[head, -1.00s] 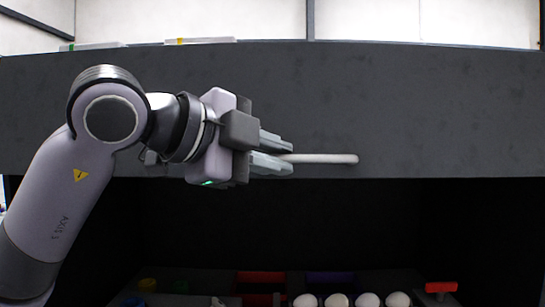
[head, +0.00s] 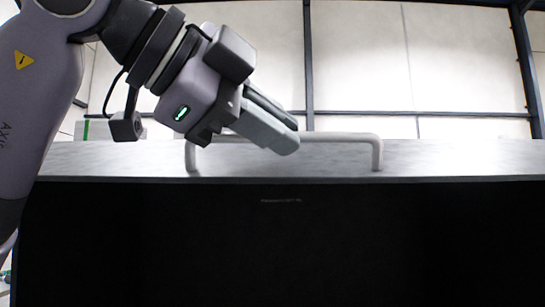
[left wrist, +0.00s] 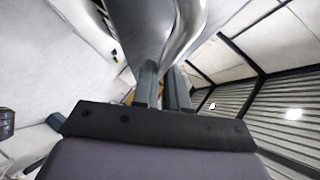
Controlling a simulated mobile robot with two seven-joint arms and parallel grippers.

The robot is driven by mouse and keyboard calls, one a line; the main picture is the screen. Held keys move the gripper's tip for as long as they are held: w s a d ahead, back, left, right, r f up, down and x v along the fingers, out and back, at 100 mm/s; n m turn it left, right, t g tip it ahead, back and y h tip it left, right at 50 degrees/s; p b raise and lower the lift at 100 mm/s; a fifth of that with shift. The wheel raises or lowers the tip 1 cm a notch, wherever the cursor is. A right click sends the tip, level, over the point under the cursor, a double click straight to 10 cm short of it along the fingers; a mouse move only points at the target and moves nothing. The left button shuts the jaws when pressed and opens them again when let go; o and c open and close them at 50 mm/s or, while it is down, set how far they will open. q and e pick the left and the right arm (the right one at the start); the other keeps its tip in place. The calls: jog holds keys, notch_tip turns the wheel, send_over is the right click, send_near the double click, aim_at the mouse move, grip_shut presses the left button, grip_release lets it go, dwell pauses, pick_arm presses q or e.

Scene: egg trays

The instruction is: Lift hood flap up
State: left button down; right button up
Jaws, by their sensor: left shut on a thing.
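The hood flap (head: 440,158) runs across the head view as a foreshortened pale grey strip, tilted away from vertical. Its light grey bar handle (head: 345,137) stands up from it on two posts. My left gripper (head: 272,122) comes in from the upper left, with its fingers shut on the middle of the handle and hiding part of it. In the left wrist view, the two fingers (left wrist: 163,88) meet the shiny curved handle (left wrist: 187,32). My right gripper is in neither view.
Below the flap's edge is the dark hood interior (head: 270,245), with no contents visible. Behind and above are pale wall panels (head: 360,60) with dark beams. The room above the flap looks clear.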

pick_arm(q)
jog(key=r, duration=0.1)
jog(key=r+n+g+p, duration=0.1)
jog(key=r, duration=0.2)
jog(key=shift+w+a+n+y, duration=0.15)
jog(key=shift+w+n+y, duration=0.15)
jog(key=shift+w+y, duration=0.1)
jog(key=shift+w+r+n+g+p, duration=0.15)
jog(key=shift+r+n+g+p, duration=0.15)
jog(key=shift+r+g, duration=0.45)
jog(key=shift+w+r+n+g+p, duration=0.25)
jog(key=shift+r+g, duration=0.2)
jog(key=shift+r, duration=0.5)
jog(key=shift+s, duration=0.1)
jog(key=c, duration=1.5)
grip_release()
jog(key=o, duration=0.3)
jog(key=shift+w, duration=0.2)
jog(key=shift+o, duration=0.2)
jog(key=shift+r, duration=0.1)
